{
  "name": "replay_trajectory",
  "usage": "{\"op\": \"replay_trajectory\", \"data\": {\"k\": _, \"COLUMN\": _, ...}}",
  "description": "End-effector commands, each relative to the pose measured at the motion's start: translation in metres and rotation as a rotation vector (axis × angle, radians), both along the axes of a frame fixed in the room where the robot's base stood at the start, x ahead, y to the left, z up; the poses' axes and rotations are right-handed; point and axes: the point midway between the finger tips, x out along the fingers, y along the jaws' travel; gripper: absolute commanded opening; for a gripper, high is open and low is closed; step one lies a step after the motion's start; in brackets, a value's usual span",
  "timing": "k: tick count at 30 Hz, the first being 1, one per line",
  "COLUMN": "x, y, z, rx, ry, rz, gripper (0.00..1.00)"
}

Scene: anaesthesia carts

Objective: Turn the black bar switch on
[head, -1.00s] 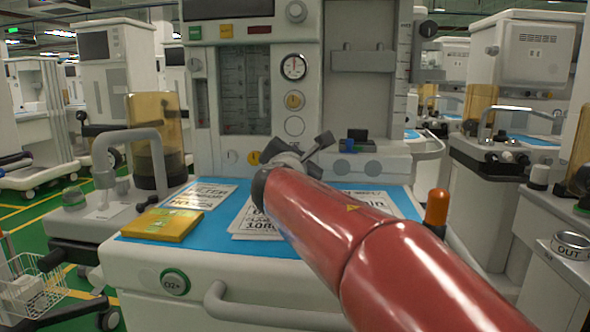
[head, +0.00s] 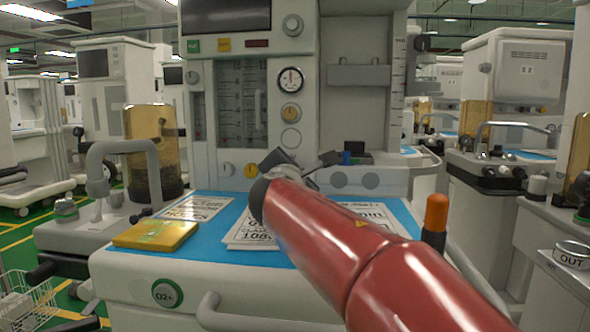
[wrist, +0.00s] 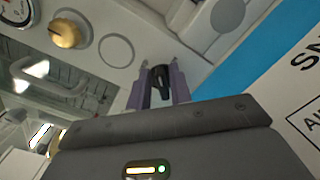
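The black bar switch (wrist: 159,86) shows in the wrist view on the pale front panel of the cart. My gripper (wrist: 160,92) has its two purple fingers apart, one on either side of the switch. I cannot tell whether either finger touches it. In the head view my gripper (head: 296,166) is at the lower front panel, above the blue work surface, at the end of my red arm. The switch is not clearly visible there, hidden by the gripper.
A yellow knob (wrist: 66,33) and a round pale disc (wrist: 116,51) sit near the switch. Papers (head: 256,232) and a yellow packet (head: 155,235) lie on the blue surface (head: 222,213). An orange-topped post (head: 436,213) stands right of my arm.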

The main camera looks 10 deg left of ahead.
Motion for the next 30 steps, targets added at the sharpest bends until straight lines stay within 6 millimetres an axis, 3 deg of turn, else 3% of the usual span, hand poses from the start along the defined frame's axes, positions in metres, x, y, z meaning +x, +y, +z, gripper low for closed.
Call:
{"op": "replay_trajectory", "data": {"k": 3, "x": 0.0, "y": 0.0, "z": 0.0, "rx": 0.0, "ry": -0.001, "rz": 0.001, "gripper": 0.33}}
{"op": "replay_trajectory", "data": {"k": 12, "x": -0.004, "y": 0.0, "z": 0.001, "rx": 0.001, "ry": -0.001, "rz": 0.001, "gripper": 0.33}}
{"op": "replay_trajectory", "data": {"k": 24, "x": -0.065, "y": -0.004, "z": 0.0, "rx": 0.002, "ry": -0.001, "rz": 0.002, "gripper": 0.33}}
{"op": "replay_trajectory", "data": {"k": 30, "x": -0.078, "y": -0.004, "z": 0.0, "rx": 0.0, "ry": -0.001, "rz": 0.001, "gripper": 0.33}}
